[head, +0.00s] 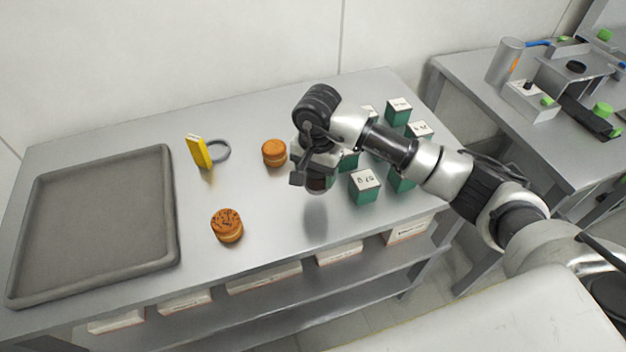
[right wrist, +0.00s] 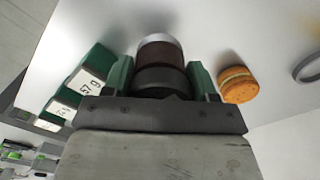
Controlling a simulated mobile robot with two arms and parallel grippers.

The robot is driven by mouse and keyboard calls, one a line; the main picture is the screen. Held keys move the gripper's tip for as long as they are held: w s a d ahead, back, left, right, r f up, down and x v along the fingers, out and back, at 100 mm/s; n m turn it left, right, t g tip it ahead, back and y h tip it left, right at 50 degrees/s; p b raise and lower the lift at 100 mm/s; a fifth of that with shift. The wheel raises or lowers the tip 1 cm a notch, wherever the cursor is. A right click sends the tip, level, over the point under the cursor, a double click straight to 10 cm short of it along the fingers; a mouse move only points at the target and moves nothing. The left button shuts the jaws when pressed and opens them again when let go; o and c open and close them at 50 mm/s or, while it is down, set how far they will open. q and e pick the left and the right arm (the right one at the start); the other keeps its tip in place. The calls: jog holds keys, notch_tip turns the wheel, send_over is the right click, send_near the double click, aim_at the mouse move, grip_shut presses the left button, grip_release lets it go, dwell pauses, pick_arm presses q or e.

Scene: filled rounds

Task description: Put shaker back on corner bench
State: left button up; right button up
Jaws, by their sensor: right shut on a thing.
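My right gripper (head: 306,178) is shut on the shaker, above the front metal bench (head: 270,205). In the right wrist view, the shaker (right wrist: 160,58) is a dark brown cylinder with a silver end, between the two green fingers (right wrist: 160,80). In the head view only a small dark part of the shaker (head: 318,184) shows under the gripper. A shadow lies on the bench top below it. A second bench (head: 460,85) stands at the right. The frames do not show which one is called the corner bench. My left gripper is not in view.
A grey tray (head: 172,235) fills the bench's left end. A yellow object (head: 198,152), a grey ring (head: 228,152) and two round orange-brown items (head: 274,153) (head: 227,226) stand between. Several green boxes with white tops (head: 365,187) crowd the right end. Equipment (head: 508,62) occupies the second bench.

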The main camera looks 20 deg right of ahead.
aim_at(313, 187)
jog(key=shift+a+f, duration=0.45)
notch_tip(313, 187, down, 3)
jog(key=shift+f+p, duration=0.1)
jog(key=shift+p, duration=0.65)
jog(key=shift+f, duration=0.2)
jog(key=shift+f, duration=0.1)
jog(key=shift+f+b, duration=0.1)
jog(key=shift+b, duration=0.25)
jog(key=o, duration=1)
